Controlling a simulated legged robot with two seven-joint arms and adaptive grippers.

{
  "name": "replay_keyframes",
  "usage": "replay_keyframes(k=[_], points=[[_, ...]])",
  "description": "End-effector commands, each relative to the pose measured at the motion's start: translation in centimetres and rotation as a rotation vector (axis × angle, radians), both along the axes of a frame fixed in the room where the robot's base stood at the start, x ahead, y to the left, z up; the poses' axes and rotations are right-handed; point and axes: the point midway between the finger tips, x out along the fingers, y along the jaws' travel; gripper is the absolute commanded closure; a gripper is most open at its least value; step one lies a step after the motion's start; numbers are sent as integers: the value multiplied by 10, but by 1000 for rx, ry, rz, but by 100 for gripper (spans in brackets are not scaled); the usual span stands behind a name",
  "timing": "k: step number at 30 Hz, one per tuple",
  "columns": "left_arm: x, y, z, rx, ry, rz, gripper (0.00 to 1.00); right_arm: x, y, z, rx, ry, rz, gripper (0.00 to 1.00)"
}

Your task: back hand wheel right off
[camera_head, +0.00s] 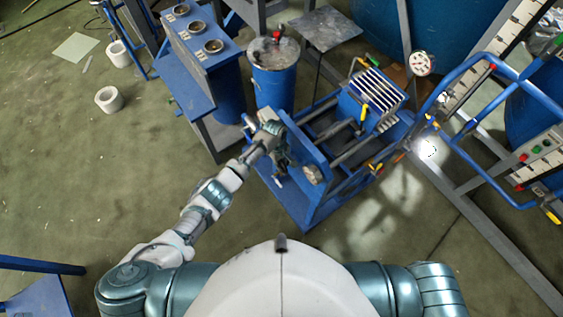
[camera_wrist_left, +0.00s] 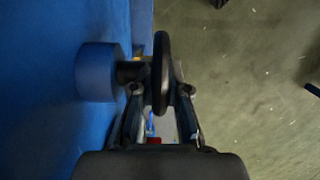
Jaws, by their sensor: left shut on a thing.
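A dark hand wheel (camera_wrist_left: 162,70) shows nearly edge-on in the left wrist view. A short dark shaft joins it to a blue round hub (camera_wrist_left: 97,72) on a blue panel (camera_wrist_left: 40,90). My left gripper (camera_wrist_left: 161,92) is shut on the wheel, with one finger on each side of its rim. In the head view my left gripper (camera_head: 272,138) is at the left end of the blue machine frame (camera_head: 312,206); it hides most of the wheel there. My right gripper is out of view; only my right shoulder shows.
A grey round fitting (camera_head: 313,174) sits on the machine's near panel. A blue drum (camera_head: 273,82) and a blue cabinet (camera_head: 196,75) stand behind the gripper. Blue railing (camera_head: 468,160) is at the right.

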Motion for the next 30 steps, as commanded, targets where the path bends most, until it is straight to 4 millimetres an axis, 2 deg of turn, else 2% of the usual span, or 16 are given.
replay_keyframes(k=[3,13,14,16,25,30], points=[[4,-1,1,-43,42,3,100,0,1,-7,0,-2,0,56],[4,-1,2,-53,54,-1,100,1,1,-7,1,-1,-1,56],[4,-1,2,-53,53,-1,78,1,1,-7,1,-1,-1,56],[4,-1,2,-53,55,-1,61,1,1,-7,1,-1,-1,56],[2,0,1,-51,58,-1,60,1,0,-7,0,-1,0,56],[6,1,18,-53,57,-1,60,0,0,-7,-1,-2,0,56]])
